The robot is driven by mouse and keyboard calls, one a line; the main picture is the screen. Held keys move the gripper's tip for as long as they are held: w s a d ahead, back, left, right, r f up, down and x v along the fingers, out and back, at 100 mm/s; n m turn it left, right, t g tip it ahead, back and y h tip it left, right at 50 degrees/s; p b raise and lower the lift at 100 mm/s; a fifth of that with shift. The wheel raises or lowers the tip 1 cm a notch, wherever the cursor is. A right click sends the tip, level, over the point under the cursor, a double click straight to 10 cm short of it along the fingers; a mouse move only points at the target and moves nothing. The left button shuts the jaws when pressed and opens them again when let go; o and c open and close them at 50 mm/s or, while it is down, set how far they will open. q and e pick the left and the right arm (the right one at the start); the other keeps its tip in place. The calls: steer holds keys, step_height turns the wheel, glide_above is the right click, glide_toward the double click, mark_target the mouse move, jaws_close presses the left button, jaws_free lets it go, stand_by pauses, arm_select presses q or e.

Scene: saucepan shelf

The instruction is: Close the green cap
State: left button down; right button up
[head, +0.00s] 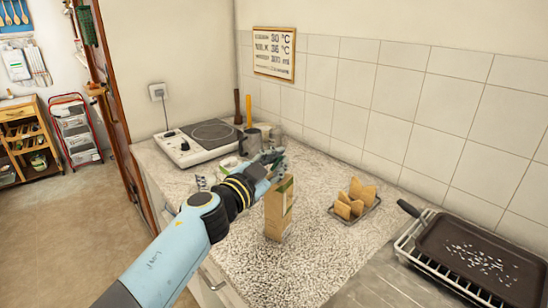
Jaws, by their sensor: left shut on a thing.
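A brown carton (276,217) with a green-edged label stands upright on the speckled counter, near the middle of the view. My left gripper (276,157) reaches in from the left and is at the top of the carton. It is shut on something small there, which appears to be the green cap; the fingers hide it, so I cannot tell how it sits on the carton. My right gripper is not in view.
A hotplate (202,140) stands at the back left, with a grey jug (251,141) near it. A rack of toast (354,201) is right of the carton. A dark pan (484,255) lies on a drying rack at the right. The counter before the carton is clear.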

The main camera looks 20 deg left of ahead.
arm_select(q)
steer(key=shift+s+d+f+m, duration=0.1)
steer(key=shift+d+f+m, duration=0.2)
steer(key=shift+m, duration=0.65)
steer(key=shift+s+d+f+m, duration=0.15)
steer(key=shift+d+m, duration=0.15)
steer(key=shift+m, duration=0.65)
steer(key=c, duration=1.5)
jaws_free()
steer(key=v, duration=1.2)
